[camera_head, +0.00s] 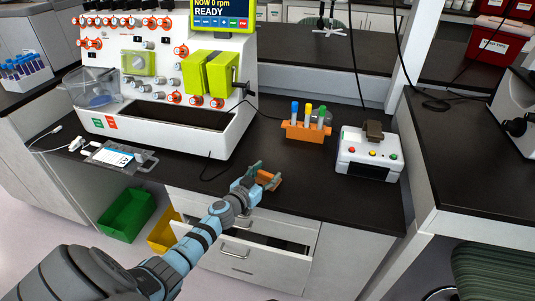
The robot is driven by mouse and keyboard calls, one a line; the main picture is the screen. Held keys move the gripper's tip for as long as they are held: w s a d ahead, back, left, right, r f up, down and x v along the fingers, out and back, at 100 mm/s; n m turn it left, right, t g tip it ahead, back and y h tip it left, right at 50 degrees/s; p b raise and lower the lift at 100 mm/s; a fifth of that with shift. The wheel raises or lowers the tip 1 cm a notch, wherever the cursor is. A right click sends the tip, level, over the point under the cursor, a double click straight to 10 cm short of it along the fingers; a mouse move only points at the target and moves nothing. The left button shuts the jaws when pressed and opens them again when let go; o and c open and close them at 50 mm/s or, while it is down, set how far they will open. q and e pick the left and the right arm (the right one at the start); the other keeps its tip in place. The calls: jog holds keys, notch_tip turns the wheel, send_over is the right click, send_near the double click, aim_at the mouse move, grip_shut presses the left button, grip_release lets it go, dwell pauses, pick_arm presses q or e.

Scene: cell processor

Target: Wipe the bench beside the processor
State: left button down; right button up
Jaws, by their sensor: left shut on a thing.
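The bench (330,190) has a dark top, and the white processor (165,140) stands on it at the left, its screen reading READY. My left gripper (262,178) is over the bench to the right of the processor, close to the front edge. It is shut on a small orange-brown thing (270,182), which looks like a sponge. The fingers partly hide it, and I cannot tell whether it touches the bench top. My right gripper is not in view.
An orange rack (305,132) with several colored tubes and a white device (368,155) with buttons stand behind and to the right. A drawer (245,235) stands open under the bench. A clear pouch (118,157) lies at the left. Green (127,214) and yellow (163,233) bins stand below.

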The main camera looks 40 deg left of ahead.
aim_at(256, 178)
pick_arm(q)
jog(key=shift+w+a+f, duration=0.1)
jog(key=shift+a, duration=0.05)
jog(key=a, duration=0.1)
jog(key=s+a, duration=0.1)
jog(key=a+b, duration=0.1)
jog(key=shift+s, duration=0.25)
jog(key=shift+s+a, duration=0.15)
jog(key=shift+a, duration=0.45)
notch_tip(256, 178, up, 2)
jog(key=shift+r+p, duration=0.25)
jog(key=shift+p, duration=0.65)
jog(key=shift+d+r+p, duration=0.15)
jog(key=shift+r+p, duration=0.8)
jog(key=shift+p, duration=0.1)
jog(key=shift+r+p, duration=1.95)
jog(key=shift+p, duration=0.1)
